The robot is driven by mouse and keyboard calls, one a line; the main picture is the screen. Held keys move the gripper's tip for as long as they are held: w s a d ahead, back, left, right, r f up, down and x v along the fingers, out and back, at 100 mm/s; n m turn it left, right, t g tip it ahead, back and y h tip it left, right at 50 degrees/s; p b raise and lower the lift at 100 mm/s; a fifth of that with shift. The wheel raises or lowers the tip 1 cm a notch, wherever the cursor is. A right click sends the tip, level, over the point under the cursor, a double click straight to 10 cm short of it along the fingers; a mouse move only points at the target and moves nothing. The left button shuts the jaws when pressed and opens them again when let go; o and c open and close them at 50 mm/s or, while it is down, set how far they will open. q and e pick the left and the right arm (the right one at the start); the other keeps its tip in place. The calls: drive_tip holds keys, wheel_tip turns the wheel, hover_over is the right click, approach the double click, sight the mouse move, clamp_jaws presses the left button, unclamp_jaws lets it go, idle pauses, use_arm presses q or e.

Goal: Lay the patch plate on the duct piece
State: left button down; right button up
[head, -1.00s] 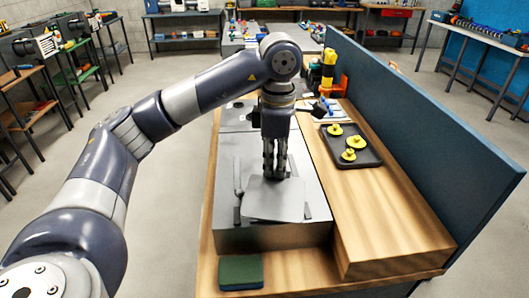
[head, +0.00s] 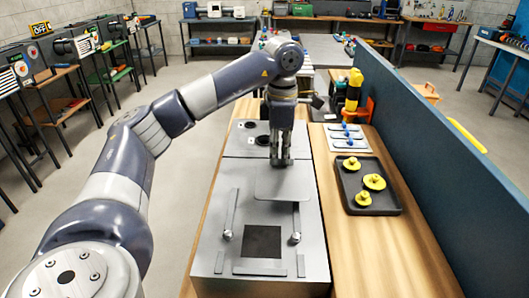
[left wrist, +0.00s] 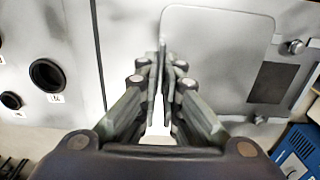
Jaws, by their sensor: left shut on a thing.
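The patch plate (head: 285,185) is a thin grey metal sheet with rounded corners. My left gripper (head: 281,163) is shut on its far edge; the left wrist view shows an upright tab between the fingers (left wrist: 161,75). The duct piece (head: 215,262) is a long grey metal box below. A dark square (head: 262,241) on its top lies uncovered, nearer than the plate. The plate appears to hang over the duct top; I cannot tell the gap. In the left wrist view, the plate (left wrist: 218,45) lies left of the dark square (left wrist: 270,83). My right gripper is out of view.
Two bars with knobs (head: 228,235) flank the dark square, and low strips (head: 219,262) lie by it. Round holes (head: 262,140) open farther back. A black tray (head: 385,208) with yellow pieces (head: 374,182) stands right. A blue partition (head: 440,150) bounds the right side.

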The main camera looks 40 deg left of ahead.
use_arm(q)
drive_tip(key=a, duration=0.2)
drive_tip(key=w+a, duration=0.1)
drive_tip(key=a, duration=0.1)
drive_tip(key=shift+a+f+p, duration=0.15)
drive_tip(key=shift+p, duration=0.2)
drive_tip(key=shift+w+a+f, duration=0.15)
drive_tip(key=shift+w+a, duration=0.05)
drive_tip(key=shift+a, duration=0.8)
drive_tip(key=shift+a+f, duration=0.1)
drive_tip(key=shift+f, duration=0.05)
wheel_tip(320, 180, down, 3)
drive_tip(key=shift+f+p, duration=0.1)
drive_tip(key=shift+p, duration=0.45)
drive_tip(key=shift+f, duration=0.15)
drive_tip(key=c, duration=1.8)
unclamp_jaws()
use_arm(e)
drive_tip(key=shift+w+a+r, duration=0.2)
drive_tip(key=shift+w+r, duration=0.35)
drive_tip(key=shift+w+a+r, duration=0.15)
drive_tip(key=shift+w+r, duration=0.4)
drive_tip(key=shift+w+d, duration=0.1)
